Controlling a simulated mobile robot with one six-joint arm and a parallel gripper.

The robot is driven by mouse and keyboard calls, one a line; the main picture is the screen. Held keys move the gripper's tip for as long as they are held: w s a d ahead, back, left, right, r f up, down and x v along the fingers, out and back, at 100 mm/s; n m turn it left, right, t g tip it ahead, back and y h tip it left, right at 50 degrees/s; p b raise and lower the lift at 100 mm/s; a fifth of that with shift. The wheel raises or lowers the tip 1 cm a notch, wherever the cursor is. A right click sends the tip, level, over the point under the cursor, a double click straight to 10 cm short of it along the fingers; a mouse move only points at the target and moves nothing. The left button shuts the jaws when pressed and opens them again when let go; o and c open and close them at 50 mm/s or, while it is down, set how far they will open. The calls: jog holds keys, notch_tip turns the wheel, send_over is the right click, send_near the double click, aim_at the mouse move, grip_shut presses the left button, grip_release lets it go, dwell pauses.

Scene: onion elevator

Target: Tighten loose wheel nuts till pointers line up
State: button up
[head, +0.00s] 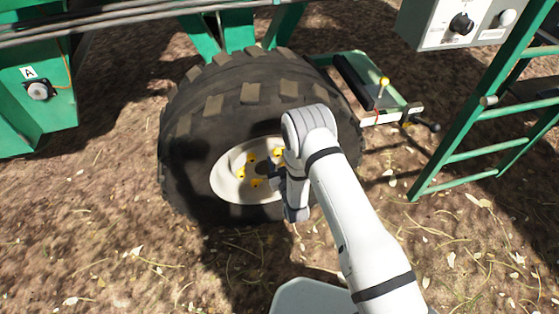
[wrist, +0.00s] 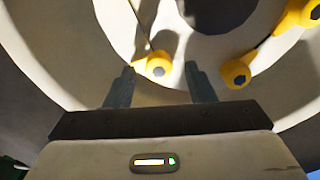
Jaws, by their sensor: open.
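The large black tyre (head: 250,100) stands on the ground with a cream wheel rim (head: 225,182). Several yellow nut pointers sit around its hub, one at the upper left (head: 251,157) in the head view. My gripper (head: 275,178) is at the right part of the rim, partly hidden by my arm. In the wrist view my gripper (wrist: 160,85) is open, its two dark fingers apart. A yellow pointer with a dark nut (wrist: 159,66) shows between and beyond the fingertips. A second yellow pointer (wrist: 236,73) is just right of the right finger, and a third (wrist: 302,14) is at the upper right.
A green ladder (head: 485,115) and a grey control box (head: 455,22) are at the right. A green bracket with a yellow-knobbed lever (head: 383,82) is right of the tyre. A green panel marked A (head: 38,105) is at the left. Open soil lies in front.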

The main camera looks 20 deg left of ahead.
jog(key=c, duration=0.9)
jog(key=shift+a, duration=0.25)
jog(key=shift+c, duration=0.3)
jog(key=shift+d, duration=0.1)
